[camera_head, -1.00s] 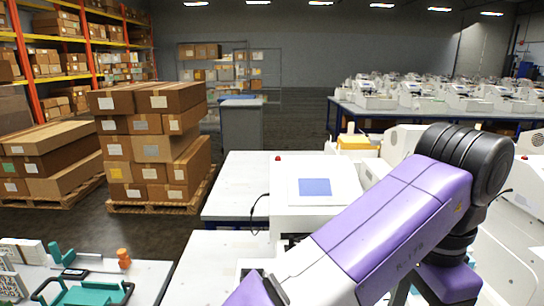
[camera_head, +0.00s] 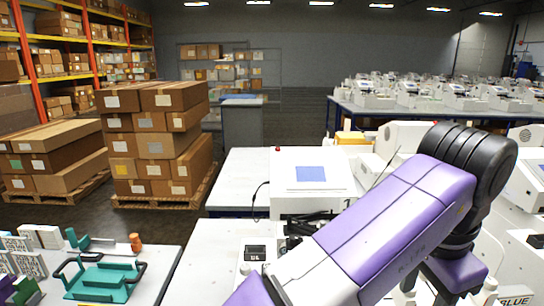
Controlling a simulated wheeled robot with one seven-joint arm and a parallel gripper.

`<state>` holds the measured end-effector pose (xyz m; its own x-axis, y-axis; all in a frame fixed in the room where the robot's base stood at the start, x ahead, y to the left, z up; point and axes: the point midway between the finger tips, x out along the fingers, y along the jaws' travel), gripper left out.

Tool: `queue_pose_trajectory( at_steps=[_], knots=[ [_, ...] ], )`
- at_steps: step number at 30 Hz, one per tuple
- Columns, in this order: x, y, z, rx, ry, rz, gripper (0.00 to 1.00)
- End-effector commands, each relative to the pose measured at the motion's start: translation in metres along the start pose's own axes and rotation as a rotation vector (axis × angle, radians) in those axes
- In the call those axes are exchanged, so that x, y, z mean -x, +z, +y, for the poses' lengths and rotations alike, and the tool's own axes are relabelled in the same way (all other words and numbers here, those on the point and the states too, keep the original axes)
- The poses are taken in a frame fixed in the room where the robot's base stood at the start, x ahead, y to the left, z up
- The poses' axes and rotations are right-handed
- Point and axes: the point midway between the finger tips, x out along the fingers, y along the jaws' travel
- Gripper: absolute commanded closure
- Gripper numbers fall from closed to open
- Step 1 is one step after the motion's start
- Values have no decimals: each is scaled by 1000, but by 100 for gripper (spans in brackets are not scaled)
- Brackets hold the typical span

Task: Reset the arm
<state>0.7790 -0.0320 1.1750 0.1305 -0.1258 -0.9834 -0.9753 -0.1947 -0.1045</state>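My purple, white and black arm (camera_head: 395,215) reaches across the right half of the head view, over a white work table (camera_head: 215,262). Its black joint stands high at the right and its lower links run off the bottom edge. My gripper is not visible; no fingertips show in this view. The arm hides part of a white machine (camera_head: 318,200) with a blue screen (camera_head: 310,174) that stands on the table.
A teal tray (camera_head: 100,282) with black handles and an orange knob piece (camera_head: 136,242) sit on a table at lower left. Stacked cartons on a pallet (camera_head: 156,145) stand behind. Grey floor lies between. White machines (camera_head: 460,95) line a table at the far right.

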Motion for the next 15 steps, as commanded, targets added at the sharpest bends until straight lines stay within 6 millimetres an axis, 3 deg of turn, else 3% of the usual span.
queue_pose_trajectory(
  at_steps=[8, 15],
  knots=[
    [17, -52, -36, 47, -181, 240, 50],
    [48, -118, -61, 109, -334, 604, 50]
  ],
)
